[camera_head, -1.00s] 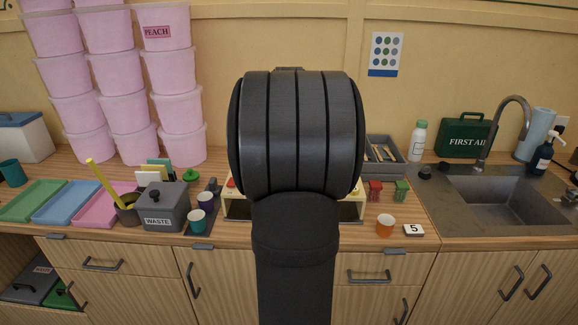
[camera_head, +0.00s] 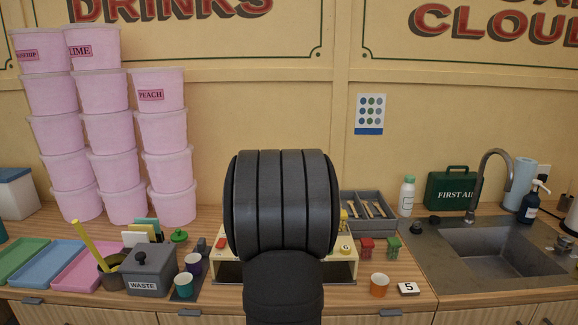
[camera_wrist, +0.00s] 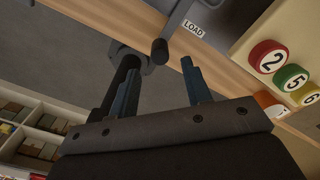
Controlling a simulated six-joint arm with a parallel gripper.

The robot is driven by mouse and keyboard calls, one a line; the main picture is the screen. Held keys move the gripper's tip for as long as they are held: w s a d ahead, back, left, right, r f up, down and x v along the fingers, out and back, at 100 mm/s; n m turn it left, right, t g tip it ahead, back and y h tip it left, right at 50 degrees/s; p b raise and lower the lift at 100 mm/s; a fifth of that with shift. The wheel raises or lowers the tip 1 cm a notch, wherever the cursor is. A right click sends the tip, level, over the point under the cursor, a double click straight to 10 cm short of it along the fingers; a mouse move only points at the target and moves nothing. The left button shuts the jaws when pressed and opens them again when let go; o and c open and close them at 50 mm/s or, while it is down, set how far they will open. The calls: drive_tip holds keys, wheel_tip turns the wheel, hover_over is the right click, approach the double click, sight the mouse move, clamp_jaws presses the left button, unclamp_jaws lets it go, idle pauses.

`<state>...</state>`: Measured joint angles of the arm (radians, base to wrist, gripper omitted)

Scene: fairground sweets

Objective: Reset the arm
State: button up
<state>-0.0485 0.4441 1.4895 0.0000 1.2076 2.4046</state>
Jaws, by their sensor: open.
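My gripper (camera_wrist: 162,88) shows in the wrist view with its two dark blue-grey fingers apart and nothing between them. Beyond the fingertips is a grey bar handle with a dark round end (camera_wrist: 160,50), beside a white LOAD label (camera_wrist: 193,28). I cannot tell how far the handle is from the fingers. In the head view my dark arm stands in the lower middle and hides my gripper and much of the cream box (camera_head: 341,271) behind it.
Pink tubs (camera_head: 162,133) stack high at the left. A grey waste bin (camera_head: 147,269), cups and coloured trays (camera_head: 60,267) stand left of my arm. An orange cup (camera_head: 379,285), a grey divided tray (camera_head: 372,205) and the sink (camera_head: 495,250) lie right. Numbered buttons (camera_wrist: 268,57) show in the wrist view.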

wheel_tip(320, 180, down, 6)
drive_tip(key=shift+f, duration=0.1)
drive_tip(key=shift+d, duration=0.1)
idle(0.3)
wheel_tip(320, 180, up, 17)
drive_tip(key=f, duration=1.7)
drive_tip(key=shift+d, duration=0.2)
drive_tip(key=d, duration=0.7)
drive_tip(key=d+r, duration=0.1)
drive_tip(key=d, duration=0.3)
wheel_tip(320, 180, up, 17)
drive_tip(key=s+d+t+y, duration=0.2)
drive_tip(key=s+d+y, duration=0.1)
drive_tip(key=s+d, duration=0.1)
drive_tip(key=shift+s+d+m, duration=0.3)
drive_tip(key=shift+d+m, duration=0.1)
drive_tip(key=shift+d, duration=0.05)
